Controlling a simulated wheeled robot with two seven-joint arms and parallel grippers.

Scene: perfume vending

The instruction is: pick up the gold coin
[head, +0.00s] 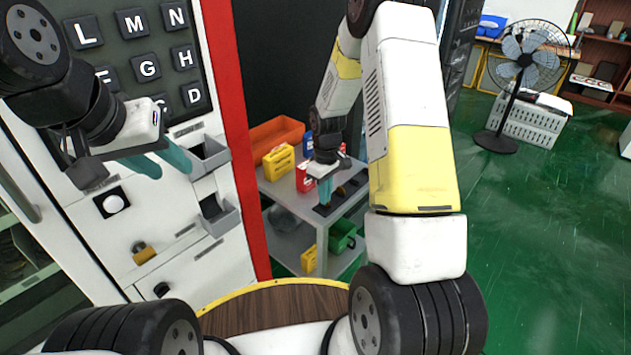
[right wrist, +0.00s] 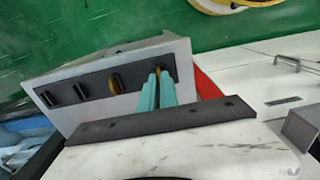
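A dark slotted holder (right wrist: 97,87) lies on the top of the grey cart, with several thin upright pieces in it. One gold-brown coin-like piece (right wrist: 113,84) stands in a slot left of my right gripper (right wrist: 160,74). Another gold-brown edge shows right at that gripper's teal fingertips. The fingers are close together over the holder's right end, and I cannot tell if they grip that piece. In the head view my right gripper (head: 325,192) points down at the cart's dark holder; the coins are too small to make out there. My left gripper (head: 160,168) is open and empty before the white machine.
The white machine with a lettered keypad (head: 140,60) and grey bins (head: 207,155) stands left. The cart (head: 287,194) holds an orange bin (head: 277,135), a yellow box (head: 279,161) and a red item (head: 305,177). A fan (head: 522,65) stands on open green floor.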

